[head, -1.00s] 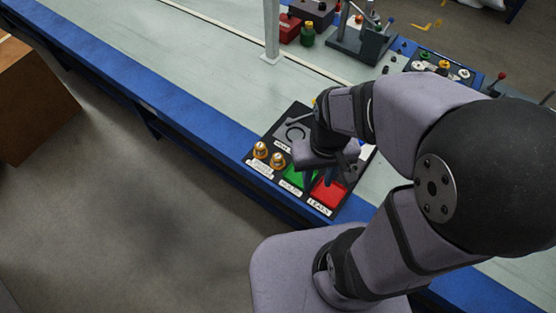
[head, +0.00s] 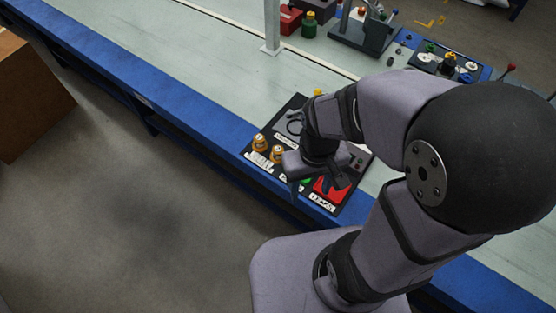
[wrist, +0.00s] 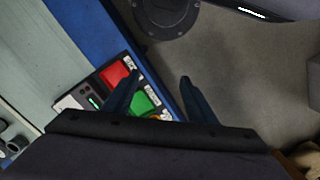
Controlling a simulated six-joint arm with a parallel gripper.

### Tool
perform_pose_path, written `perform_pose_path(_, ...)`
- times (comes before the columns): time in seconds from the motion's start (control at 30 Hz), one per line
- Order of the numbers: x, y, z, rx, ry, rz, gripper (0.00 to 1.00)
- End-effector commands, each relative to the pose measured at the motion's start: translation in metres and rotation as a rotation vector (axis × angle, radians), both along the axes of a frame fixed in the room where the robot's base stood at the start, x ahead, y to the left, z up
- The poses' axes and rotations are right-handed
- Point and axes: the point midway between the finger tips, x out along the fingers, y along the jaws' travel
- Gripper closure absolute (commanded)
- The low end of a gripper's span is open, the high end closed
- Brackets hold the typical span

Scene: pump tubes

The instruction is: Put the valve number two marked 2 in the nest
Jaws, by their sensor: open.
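Two brass valves, one at the far left (head: 259,142) and one just right of it (head: 276,154), stand upright at the left edge of a black panel (head: 252,162). Their markings are too small to tell which is number 2. A grey ring-shaped holder, seemingly the nest (head: 293,125), lies behind them on the panel, partly hidden by my arm. My gripper (wrist: 158,98) is open and empty, above the panel's front edge and right of the valves.
A red pad (head: 330,188) and a green pad (wrist: 141,103) lie under and beside my gripper. A yellow knob (head: 318,93) stands behind the panel. A grey post (head: 272,25) rises from the bench. The pale bench top (head: 190,60) left of the panel is clear.

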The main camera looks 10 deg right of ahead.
Motion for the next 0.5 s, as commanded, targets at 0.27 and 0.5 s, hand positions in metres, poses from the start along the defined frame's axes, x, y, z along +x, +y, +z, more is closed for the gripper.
perform_pose_path(0.27, 0.008, 0.024, -0.114, -0.016, 0.055, 0.123, 0.48)
perform_pose_path(0.5, 0.056, 0.042, -0.180, -0.067, 0.013, 0.267, 0.48)
